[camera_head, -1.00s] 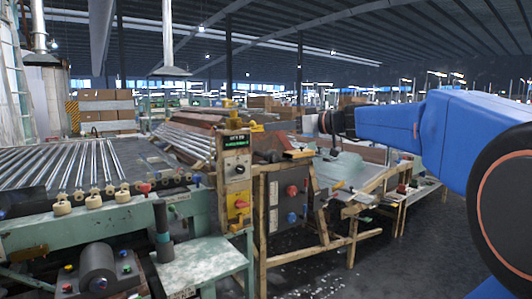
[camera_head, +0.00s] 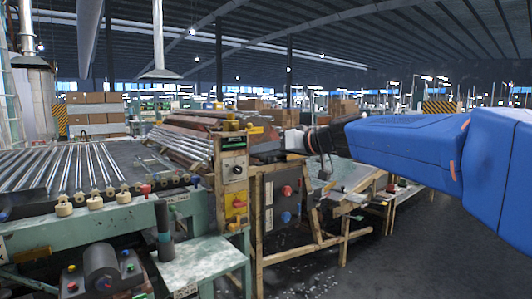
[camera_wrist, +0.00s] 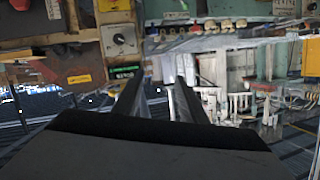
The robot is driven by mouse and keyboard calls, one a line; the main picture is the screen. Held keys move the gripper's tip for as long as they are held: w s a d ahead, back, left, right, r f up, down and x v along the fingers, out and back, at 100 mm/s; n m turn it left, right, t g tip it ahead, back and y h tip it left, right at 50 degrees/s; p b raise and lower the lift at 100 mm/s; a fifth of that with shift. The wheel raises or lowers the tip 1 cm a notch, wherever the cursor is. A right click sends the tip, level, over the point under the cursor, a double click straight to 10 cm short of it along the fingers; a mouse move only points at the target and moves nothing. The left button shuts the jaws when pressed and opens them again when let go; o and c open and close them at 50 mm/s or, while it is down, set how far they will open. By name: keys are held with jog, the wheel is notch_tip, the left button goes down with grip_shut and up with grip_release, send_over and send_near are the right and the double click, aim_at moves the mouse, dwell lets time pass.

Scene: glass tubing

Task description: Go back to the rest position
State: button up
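My blue arm reaches in from the right in the head view. My gripper (camera_head: 293,140) is at its left end, in front of the workbenches and just right of the top of the control post (camera_head: 234,170). In the wrist view, two dark fingers of my gripper (camera_wrist: 158,92) stand apart with a gap between them. I see nothing held in the gap. The wrist picture looks upside down, with the control post's knob panel (camera_wrist: 119,40) and green display (camera_wrist: 125,72) above the left finger.
A roller table with glass tubes (camera_head: 70,168) fills the left. A small green side table (camera_head: 200,262) stands at the front. A wooden-framed bench (camera_head: 320,235) stands under my gripper. Dark open floor (camera_head: 440,250) lies at the right. Cardboard boxes (camera_head: 95,105) are stacked far behind.

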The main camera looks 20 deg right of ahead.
dwell(0.4)
jog(key=s+a+f+m+g+h, duration=0.1)
jog(key=s+f+g+h, duration=0.15)
jog(key=s+f, duration=0.7)
jog(key=s+a+f+g+h, duration=0.1)
jog(key=s+a+f+g, duration=0.15)
jog(key=s+f, duration=0.7)
jog(key=s+d+f+m+g+h, duration=0.1)
jog(key=s+d+f+h, duration=0.1)
jog(key=s+d+f, duration=0.2)
jog(key=s+d+f+m+g+h, duration=0.1)
jog(key=s+d+f, duration=0.3)
jog(key=s+f, duration=0.6)
jog(key=shift+f+g+h, duration=0.5)
jog(key=shift+f+h, duration=0.25)
jog(key=shift+f, duration=0.05)
jog(key=shift+c, duration=1)
jog(key=shift+a, duration=0.1)
